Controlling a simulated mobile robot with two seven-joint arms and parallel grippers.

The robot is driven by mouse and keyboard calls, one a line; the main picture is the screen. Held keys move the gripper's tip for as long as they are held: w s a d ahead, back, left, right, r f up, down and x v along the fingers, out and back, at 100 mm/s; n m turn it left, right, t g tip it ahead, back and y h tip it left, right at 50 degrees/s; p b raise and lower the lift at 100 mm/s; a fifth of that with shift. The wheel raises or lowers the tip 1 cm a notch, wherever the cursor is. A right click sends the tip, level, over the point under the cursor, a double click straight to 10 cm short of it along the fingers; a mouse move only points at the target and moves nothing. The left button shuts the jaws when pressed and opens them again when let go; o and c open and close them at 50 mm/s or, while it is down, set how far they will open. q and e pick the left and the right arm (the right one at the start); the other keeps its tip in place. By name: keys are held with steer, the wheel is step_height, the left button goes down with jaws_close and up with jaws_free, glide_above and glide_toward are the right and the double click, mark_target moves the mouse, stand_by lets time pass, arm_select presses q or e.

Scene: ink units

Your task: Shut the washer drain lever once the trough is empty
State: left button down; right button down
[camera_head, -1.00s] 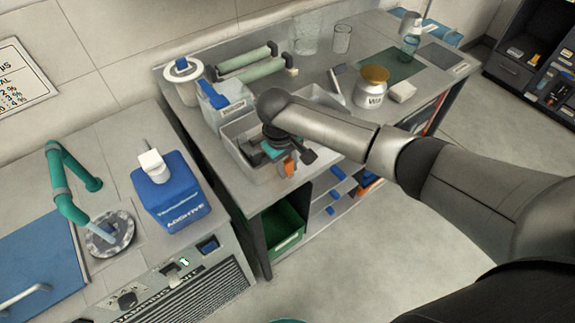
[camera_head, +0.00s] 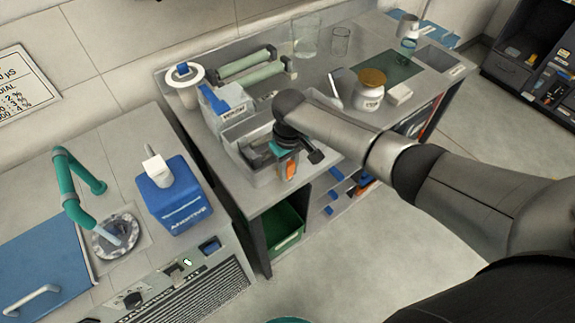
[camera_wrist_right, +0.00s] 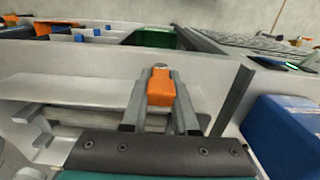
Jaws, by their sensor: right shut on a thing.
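The washer trough (camera_head: 244,176) is a grey open box at the front edge of the bench. My right gripper (camera_head: 287,161) reaches over its right front side and hides part of the inside. An orange lever (camera_head: 291,171) sticks out at the trough's front. In the right wrist view, the orange lever (camera_wrist_right: 161,87) sits between the two grey fingers of my right gripper (camera_wrist_right: 160,103), which is shut on it. The pale trough wall (camera_wrist_right: 75,91) lies beside it. I cannot tell whether liquid is in the trough. My left gripper is not in view.
A blue additive container (camera_head: 182,205) stands at left near a teal tap (camera_head: 66,190). Behind the trough are a white container (camera_head: 219,100) and green rollers (camera_head: 245,70). A jar (camera_head: 369,95) stands to the right. A green bin (camera_head: 284,228) sits below the bench.

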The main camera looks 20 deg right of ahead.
mark_target(289, 162)
steer(key=c, duration=0.7)
jaws_free()
step_height(289, 162, up, 15)
steer(key=shift+d+r+p, duration=0.15)
steer(key=shift+p, duration=0.9)
